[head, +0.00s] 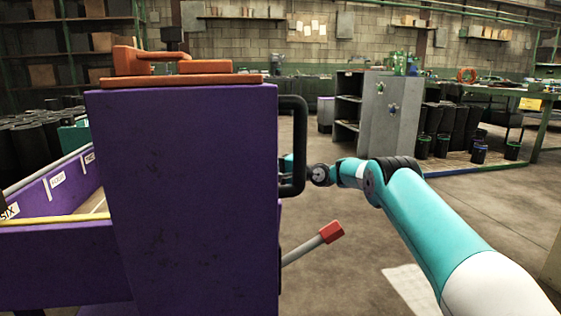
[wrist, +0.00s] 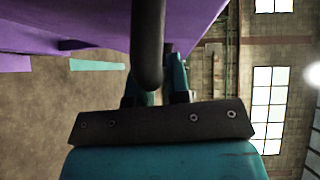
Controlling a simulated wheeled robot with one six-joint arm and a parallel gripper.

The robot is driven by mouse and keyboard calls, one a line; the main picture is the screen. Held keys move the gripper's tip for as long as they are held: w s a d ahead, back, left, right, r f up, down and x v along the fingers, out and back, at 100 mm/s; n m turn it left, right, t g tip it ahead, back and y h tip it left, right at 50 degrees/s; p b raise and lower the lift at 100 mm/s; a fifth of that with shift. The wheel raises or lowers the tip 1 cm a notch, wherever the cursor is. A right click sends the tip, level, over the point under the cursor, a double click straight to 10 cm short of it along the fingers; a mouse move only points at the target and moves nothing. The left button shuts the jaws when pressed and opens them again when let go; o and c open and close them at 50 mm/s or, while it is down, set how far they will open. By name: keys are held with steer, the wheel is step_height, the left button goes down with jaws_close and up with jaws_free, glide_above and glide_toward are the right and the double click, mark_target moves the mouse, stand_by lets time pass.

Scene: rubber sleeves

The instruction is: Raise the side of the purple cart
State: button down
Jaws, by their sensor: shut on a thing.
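The purple cart (head: 185,190) fills the left of the head view, its tall end panel facing me. A black upright handle (head: 299,145) is fixed to the panel's right edge. My gripper (wrist: 155,72) is at this handle, and the dark bar (wrist: 148,40) runs between its teal fingers in the wrist view. The gripper is shut on the handle; the fingertips are partly hidden behind it. A low purple side (head: 55,262) with a yellow top edge joins the panel at left. A grey lever with a red tip (head: 331,232) sticks out below the handle.
An orange-red tool (head: 155,62) lies on the cart's top. A grey cabinet (head: 385,115) and black rolls (head: 450,125) stand farther back. A white sheet (head: 412,288) lies on the floor. The floor at right is mostly open.

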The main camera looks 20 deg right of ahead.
steer(key=shift+w+a+r+p, duration=0.2)
steer(key=shift+a+r+p, duration=0.3)
steer(key=shift+a+p, duration=0.15)
steer(key=shift+a, duration=0.1)
steer(key=c, duration=1.1)
jaws_free()
steer(key=shift+a, duration=0.15)
steer(key=shift+d, duration=0.2)
steer(key=shift+s+d, duration=0.15)
steer(key=shift+s, duration=0.05)
steer(key=f+p+v, duration=0.1)
steer(key=p+v, duration=0.4)
steer(key=v, duration=1.1)
steer(key=shift+s+r, duration=0.3)
steer(key=shift+s, duration=0.15)
steer(key=shift+r, duration=0.1)
